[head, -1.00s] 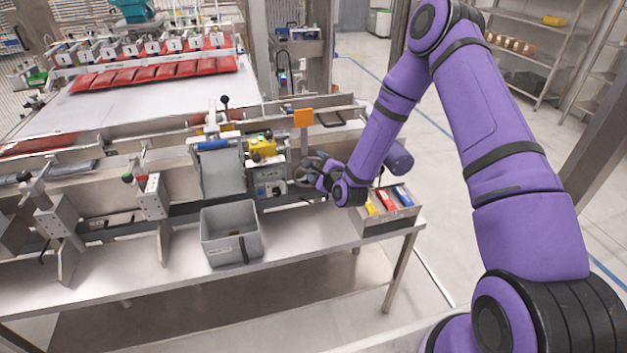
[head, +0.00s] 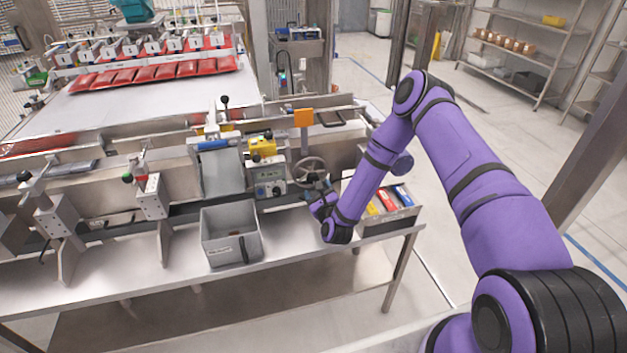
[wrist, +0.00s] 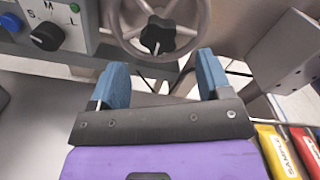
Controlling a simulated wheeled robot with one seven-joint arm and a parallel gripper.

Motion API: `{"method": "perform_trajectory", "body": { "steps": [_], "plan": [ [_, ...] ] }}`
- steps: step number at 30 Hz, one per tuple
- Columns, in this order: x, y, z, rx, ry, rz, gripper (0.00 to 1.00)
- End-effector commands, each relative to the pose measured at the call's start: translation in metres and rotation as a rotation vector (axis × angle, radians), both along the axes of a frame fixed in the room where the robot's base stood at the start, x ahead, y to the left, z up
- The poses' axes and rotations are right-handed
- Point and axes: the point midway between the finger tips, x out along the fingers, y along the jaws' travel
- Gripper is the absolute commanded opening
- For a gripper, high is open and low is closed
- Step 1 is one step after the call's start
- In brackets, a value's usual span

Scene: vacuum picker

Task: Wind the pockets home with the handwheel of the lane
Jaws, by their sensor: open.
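The handwheel (head: 309,170) is a grey metal ring with spokes, on the machine front right of the control box. In the wrist view the handwheel (wrist: 196,40) fills the top middle, with a black star-shaped knob (wrist: 158,36) near its hub. My gripper (wrist: 156,75) is open, its two blue fingers spread below and in front of the wheel's lower rim. Nothing shows between the fingers. In the head view my gripper (head: 322,190) is small and partly hidden by my wrist. The pockets cannot be made out clearly.
A control box (head: 269,180) with a selector dial (wrist: 46,36) stands left of the wheel. A grey bin (head: 222,252) sits on the bench. A tray (head: 372,226) with yellow, red and blue items stands close right of my gripper. A metal bracket (wrist: 285,50) is right of the wheel.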

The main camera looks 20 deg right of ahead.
Motion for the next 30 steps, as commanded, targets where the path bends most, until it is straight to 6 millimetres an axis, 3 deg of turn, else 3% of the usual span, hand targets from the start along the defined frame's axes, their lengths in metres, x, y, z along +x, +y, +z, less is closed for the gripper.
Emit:
{"method": "perform_trajectory", "body": {
  "steps": [9,15,23,24,30],
  "plan": [
    [0.050,0.001,0.001,0.000,-0.002,0.001,0.72],
    [0.062,0.000,0.001,-0.001,0.000,0.001,0.72],
    [0.064,0.000,0.001,0.000,0.000,0.001,0.72],
    [0.064,0.000,0.001,0.000,0.000,0.001,0.69],
    [0.063,0.000,0.001,0.000,0.000,0.001,0.23]
  ]
}}
